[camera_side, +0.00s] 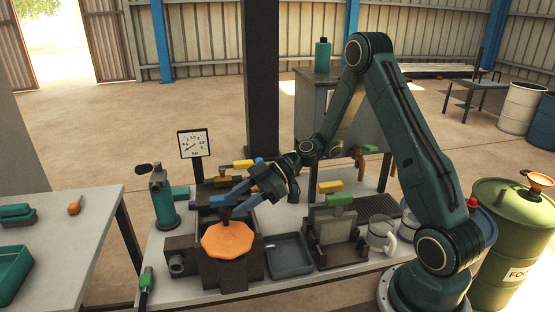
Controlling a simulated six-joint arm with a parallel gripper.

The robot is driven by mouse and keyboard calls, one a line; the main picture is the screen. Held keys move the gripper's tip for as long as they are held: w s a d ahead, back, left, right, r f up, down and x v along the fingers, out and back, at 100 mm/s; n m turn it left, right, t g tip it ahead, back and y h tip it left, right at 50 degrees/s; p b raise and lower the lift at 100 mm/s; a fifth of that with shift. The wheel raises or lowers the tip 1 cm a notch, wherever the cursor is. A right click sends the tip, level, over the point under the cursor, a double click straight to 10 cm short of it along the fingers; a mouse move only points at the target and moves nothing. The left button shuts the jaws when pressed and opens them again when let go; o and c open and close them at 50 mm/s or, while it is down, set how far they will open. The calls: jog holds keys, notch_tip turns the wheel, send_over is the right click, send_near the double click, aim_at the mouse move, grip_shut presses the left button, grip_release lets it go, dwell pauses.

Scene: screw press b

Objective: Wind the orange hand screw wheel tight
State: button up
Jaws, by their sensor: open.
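The orange hand screw wheel (228,240) lies flat on top of a dark press body (225,272) at the front of the work table. Its rim is lobed. My gripper (222,207) is above and behind the wheel in this view, with its blue-grey fingers spread and pointing left. Nothing shows between the fingers. The gripper looks apart from the wheel, though the exact gap is hard to judge from this side.
A grey tray (289,257) and a dark vise-like fixture (336,240) stand right of the press. A green bottle-shaped tool (162,200) stands to the left, and a gauge (194,144) rises behind. A white mug (381,236) sits near my arm.

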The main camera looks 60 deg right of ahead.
aim_at(228, 208)
jog(key=shift+x, duration=2.15)
jog(key=c, duration=1)
